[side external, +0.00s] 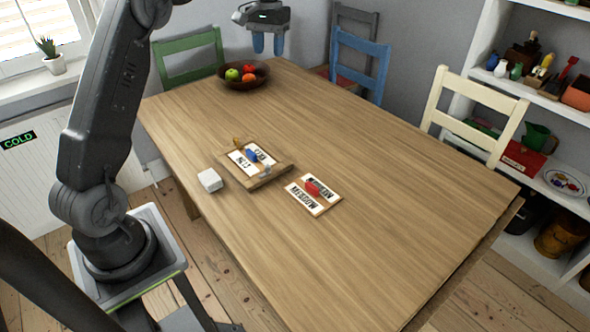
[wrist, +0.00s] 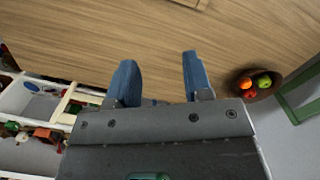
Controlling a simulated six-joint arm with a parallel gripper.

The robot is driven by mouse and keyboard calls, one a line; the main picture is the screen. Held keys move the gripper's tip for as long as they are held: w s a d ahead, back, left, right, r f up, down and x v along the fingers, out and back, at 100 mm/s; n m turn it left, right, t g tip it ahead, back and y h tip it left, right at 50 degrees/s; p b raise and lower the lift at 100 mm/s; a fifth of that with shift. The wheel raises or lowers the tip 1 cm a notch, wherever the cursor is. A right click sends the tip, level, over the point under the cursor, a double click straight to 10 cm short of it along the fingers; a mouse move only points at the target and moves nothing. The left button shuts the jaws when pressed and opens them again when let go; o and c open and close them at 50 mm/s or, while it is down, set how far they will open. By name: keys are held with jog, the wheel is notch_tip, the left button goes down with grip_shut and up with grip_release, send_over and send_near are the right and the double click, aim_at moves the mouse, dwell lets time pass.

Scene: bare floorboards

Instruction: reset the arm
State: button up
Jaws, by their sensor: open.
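My gripper (side external: 267,43) is raised in the air above the far end of the wooden table (side external: 390,190), in the side external view. Its two blue fingers point down and stand apart with nothing between them. In the wrist view my gripper (wrist: 160,78) also shows its blue fingers spread and empty, with bare tabletop (wrist: 130,35) beyond them. My arm rises at the left of the side external view, and its upper part runs out of the picture.
A fruit bowl (side external: 243,76) stands near the gripper at the table's far end. A wooden tray (side external: 256,172) with labelled cards, a white block (side external: 210,180) and a labelled board (side external: 313,195) lie mid-table. Chairs surround the far sides; a shelf (side external: 545,150) stands right. The table's right half is clear.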

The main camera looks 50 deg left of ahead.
jog(key=s+d+r+m+t, duration=0.1)
jog(key=s+d+r, duration=0.2)
jog(key=s+d, duration=0.3)
jog(key=s+d+r+m+t, duration=0.2)
jog(key=s+d+r, duration=0.25)
jog(key=d, duration=0.45)
jog(key=s+d+f+m+t, duration=0.1)
jog(key=s+d+f, duration=0.2)
jog(key=s, duration=0.6)
jog(key=s+d+f+m+t, duration=0.1)
jog(key=s+d+f, duration=0.3)
jog(key=s, duration=0.5)
jog(key=shift+d+f+m+t, duration=0.35)
jog(key=shift+d+t, duration=0.25)
jog(key=shift+d, duration=0.55)
jog(key=shift+w, duration=0.1)
